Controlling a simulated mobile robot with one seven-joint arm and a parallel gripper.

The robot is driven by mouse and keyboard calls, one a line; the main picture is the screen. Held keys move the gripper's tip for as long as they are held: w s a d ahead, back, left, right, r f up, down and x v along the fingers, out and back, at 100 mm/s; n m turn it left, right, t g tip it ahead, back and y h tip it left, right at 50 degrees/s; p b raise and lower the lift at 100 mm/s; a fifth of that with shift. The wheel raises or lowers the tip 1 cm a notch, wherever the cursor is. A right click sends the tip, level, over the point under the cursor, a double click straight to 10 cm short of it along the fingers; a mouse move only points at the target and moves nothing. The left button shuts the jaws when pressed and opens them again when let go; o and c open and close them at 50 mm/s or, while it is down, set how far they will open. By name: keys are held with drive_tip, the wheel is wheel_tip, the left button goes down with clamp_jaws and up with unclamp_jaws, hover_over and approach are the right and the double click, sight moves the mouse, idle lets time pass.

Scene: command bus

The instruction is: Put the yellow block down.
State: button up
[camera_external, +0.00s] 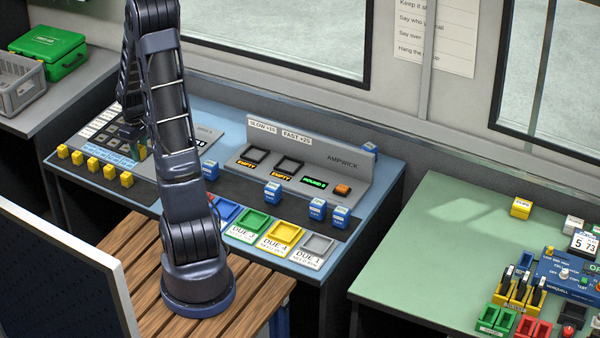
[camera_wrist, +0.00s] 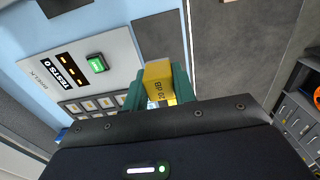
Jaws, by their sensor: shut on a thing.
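My gripper (camera_wrist: 158,88) is shut on a yellow block (camera_wrist: 158,72), its teal fingers on either side of it. The block has dark lettering on its face. In the external view, my gripper (camera_external: 137,140) is at the left part of the blue desk (camera_external: 385,172), over or near a grey panel with keys. My arm partly hides it there, and only a bit of yellow shows at the fingers. I cannot tell whether the block touches a surface. Several other yellow blocks (camera_external: 94,164) stand in a row along the desk's front left edge.
Several blue blocks (camera_external: 272,193) stand on the dark strip before the grey AMPWICK console (camera_external: 330,165). Blue, green, yellow (camera_external: 283,235) and grey trays line the front edge. A green table (camera_external: 420,250) at right holds another yellow block (camera_external: 521,207) and devices.

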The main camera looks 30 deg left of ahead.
wheel_tip(320, 180, up, 7)
drive_tip(key=shift+f, duration=0.15)
drive_tip(key=w+d+m, duration=0.2)
drive_tip(key=w+d, duration=0.5)
drive_tip(key=w, duration=0.2)
drive_tip(key=w+d+m, duration=0.3)
drive_tip(key=w+d, duration=0.4)
drive_tip(key=w, duration=0.3)
drive_tip(key=w+d+m, duration=0.2)
drive_tip(key=w+d, duration=0.2)
drive_tip(key=d, duration=0.7)
drive_tip(key=w+d+m, duration=0.2)
drive_tip(key=w+d, duration=0.3)
drive_tip(key=d, duration=0.5)
drive_tip(key=w+d+m, duration=0.2)
drive_tip(key=w+d, duration=0.2)
drive_tip(key=d, duration=0.7)
drive_tip(key=m, duration=0.7)
hover_over(423, 235)
wheel_tip(423, 235, down, 20)
drive_tip(key=shift+w+f, duration=0.1)
